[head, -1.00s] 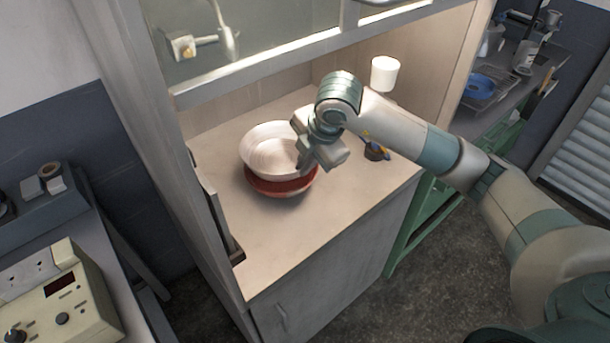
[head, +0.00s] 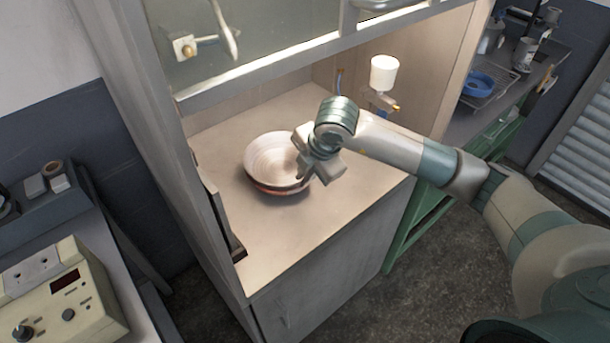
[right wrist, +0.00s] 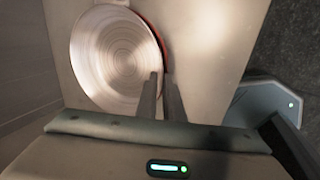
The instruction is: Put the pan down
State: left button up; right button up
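The pan (head: 272,155) is round, shallow and pale metallic with ringed walls. It sits in or just over a red dish (head: 270,188) on the cabinet's worktop; only a thin strip of the dish shows, and I cannot tell whether the pan rests fully on it. My right gripper (head: 303,176) is at the pan's right side. In the right wrist view, the gripper's fingers (right wrist: 163,80) are close together with the rim of the pan (right wrist: 115,60) between them. My left gripper is not in view.
The worktop (head: 250,240) is clear in front of the pan. A white cup-like object (head: 384,72) is behind my right arm. The cabinet's left frame (head: 225,225) and raised sash (head: 270,80) bound the opening. A control box (head: 65,290) stands at lower left.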

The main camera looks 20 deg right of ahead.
jog(key=shift+o, duration=0.8)
jog(key=b+v, duration=0.2)
jog(key=v, duration=1)
jog(key=shift+r+b, duration=0.2)
jog(key=shift+b, duration=0.2)
